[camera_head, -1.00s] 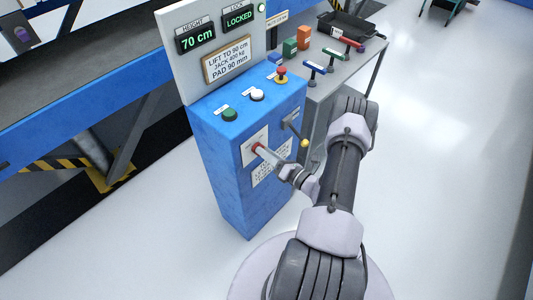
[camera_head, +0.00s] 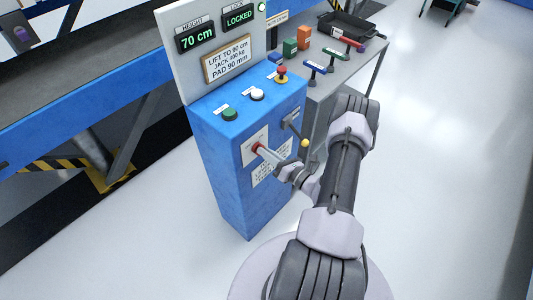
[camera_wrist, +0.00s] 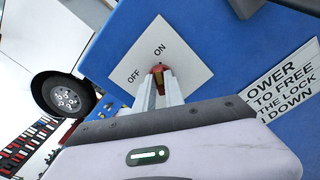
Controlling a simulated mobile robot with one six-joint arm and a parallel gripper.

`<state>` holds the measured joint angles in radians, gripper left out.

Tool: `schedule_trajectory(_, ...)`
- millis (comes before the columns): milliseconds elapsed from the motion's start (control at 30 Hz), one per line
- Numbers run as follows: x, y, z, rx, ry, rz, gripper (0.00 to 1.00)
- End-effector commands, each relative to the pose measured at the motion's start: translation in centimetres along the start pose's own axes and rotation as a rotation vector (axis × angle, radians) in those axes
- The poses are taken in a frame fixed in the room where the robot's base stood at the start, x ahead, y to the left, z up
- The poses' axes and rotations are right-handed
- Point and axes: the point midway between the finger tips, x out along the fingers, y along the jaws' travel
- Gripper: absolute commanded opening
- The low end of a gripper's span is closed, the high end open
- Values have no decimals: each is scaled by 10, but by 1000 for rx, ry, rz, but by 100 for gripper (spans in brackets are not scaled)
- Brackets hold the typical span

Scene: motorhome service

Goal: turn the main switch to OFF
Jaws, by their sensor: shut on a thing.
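The main switch is a red knob (camera_wrist: 157,70) on a white plate (camera_wrist: 190,68) marked ON and OFF, on the side of the blue control cabinet (camera_head: 225,170). My gripper (camera_wrist: 158,88) is shut on the red knob. In the wrist view the knob's visible tip lies close to the ON mark, with OFF to the left. In the head view my gripper reaches the plate (camera_head: 251,143) from the right, and its fingers hide most of the knob.
A lever with a yellow knob (camera_head: 304,143) sticks out of the cabinet just right of my gripper. Green, white and red buttons (camera_head: 281,75) are on top. A grey bench (camera_head: 340,75) with coloured-handled tools stands behind. The floor at right is clear.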

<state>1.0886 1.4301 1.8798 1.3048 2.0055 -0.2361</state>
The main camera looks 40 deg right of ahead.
Motion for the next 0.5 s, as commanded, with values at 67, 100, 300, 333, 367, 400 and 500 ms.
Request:
schedule_trajectory(67, 0, 0, -1, -65, 0, 0, 0)
schedule_trajectory(100, 0, 0, -1, -103, 0, 0, 0)
schedule_trajectory(300, 0, 1, -2, -293, 0, 0, 0)
schedule_trajectory(333, 0, 1, -2, -322, 0, 0, 0)
schedule_trajectory(367, 0, 1, -2, -351, 0, 0, 0)
schedule_trajectory(400, 0, 1, -2, -389, 0, 0, 0)
schedule_trajectory(500, 0, 2, -2, -483, 0, 0, 0)
